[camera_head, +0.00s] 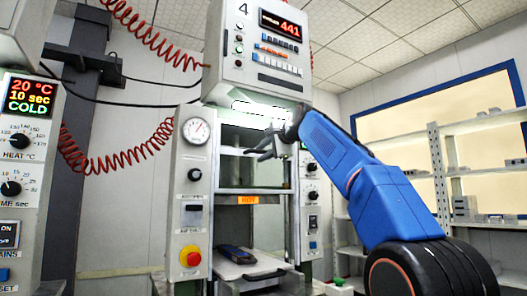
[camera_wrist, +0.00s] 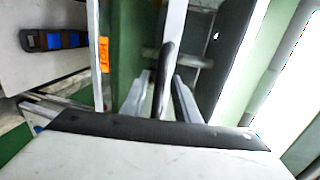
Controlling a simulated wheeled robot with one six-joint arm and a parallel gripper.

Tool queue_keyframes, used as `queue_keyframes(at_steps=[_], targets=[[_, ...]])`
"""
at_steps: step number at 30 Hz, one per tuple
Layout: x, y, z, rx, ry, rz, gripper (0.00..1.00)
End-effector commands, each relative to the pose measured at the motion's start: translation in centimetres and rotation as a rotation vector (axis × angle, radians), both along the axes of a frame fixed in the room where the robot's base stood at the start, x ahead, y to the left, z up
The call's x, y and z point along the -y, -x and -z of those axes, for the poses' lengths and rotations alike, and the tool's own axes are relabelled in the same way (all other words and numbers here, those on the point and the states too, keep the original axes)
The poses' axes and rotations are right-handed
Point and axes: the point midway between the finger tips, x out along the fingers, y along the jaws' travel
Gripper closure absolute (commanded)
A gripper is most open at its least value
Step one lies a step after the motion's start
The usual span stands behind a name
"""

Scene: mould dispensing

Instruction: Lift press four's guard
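Press four (camera_head: 257,82) stands in the middle of the head view, with a "4" and a red 441 on its control box. A pale metal crossbar (camera_head: 250,191) spans its opening; I cannot tell the guard's edges apart from the press frame. My gripper (camera_head: 262,153) is in front of the upper opening. In the wrist view, my gripper (camera_wrist: 161,76) has its two grey fingers apart, one on each side of a dark bar (camera_wrist: 166,62) that looks like a handle. I cannot tell whether either finger touches it.
A gauge (camera_head: 196,131) and a red stop button (camera_head: 190,256) flank the left. Another press (camera_head: 30,150) stands at far left, shelves (camera_head: 470,180) at right.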

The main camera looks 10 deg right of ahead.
Motion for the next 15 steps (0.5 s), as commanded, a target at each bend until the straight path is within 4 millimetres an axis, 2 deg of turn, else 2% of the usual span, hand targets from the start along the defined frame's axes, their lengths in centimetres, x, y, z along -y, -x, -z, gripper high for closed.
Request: queue_keyframes(at_steps=[10, 15], targets=[[0.1, 0.1, 0.0, 0.000, 0.000, 0.000, 0.69], [0.5, 1.5, -0.4, 0.001, 0.001, 0.001, 0.69]])
